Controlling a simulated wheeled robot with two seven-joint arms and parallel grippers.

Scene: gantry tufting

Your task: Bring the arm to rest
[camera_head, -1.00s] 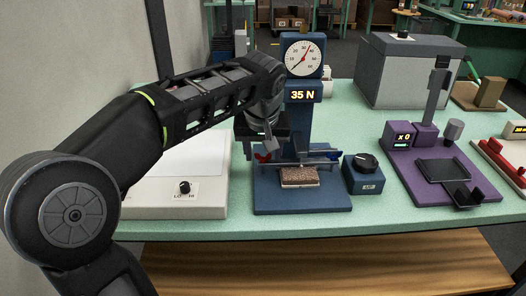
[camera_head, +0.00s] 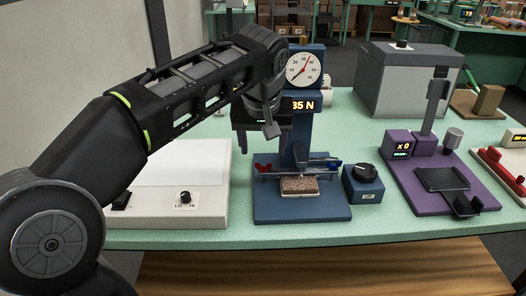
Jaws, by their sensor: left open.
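My left arm comes in from the left and bends over the white device at the left of the table. Its wrist hangs down in front of the blue gauge stand (camera_head: 308,118), covering part of its column. My left gripper (camera_head: 263,142) is dark, points down and is open, above the left part of the stand's base, with nothing seen between its fingers. A brown textured block (camera_head: 299,186) lies on the stand's base below a crossbar with red and blue ends. The stand's display reads 35 N, partly covered by my wrist. My right gripper is not in view.
A white device (camera_head: 180,165) with a black knob stands at left, partly behind my arm. A blue knob box (camera_head: 363,187) stands right of the stand. Farther right are a purple fixture (camera_head: 428,200), a grey box (camera_head: 408,85) and a red-and-white device (camera_head: 500,170). Green tabletop shows between them.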

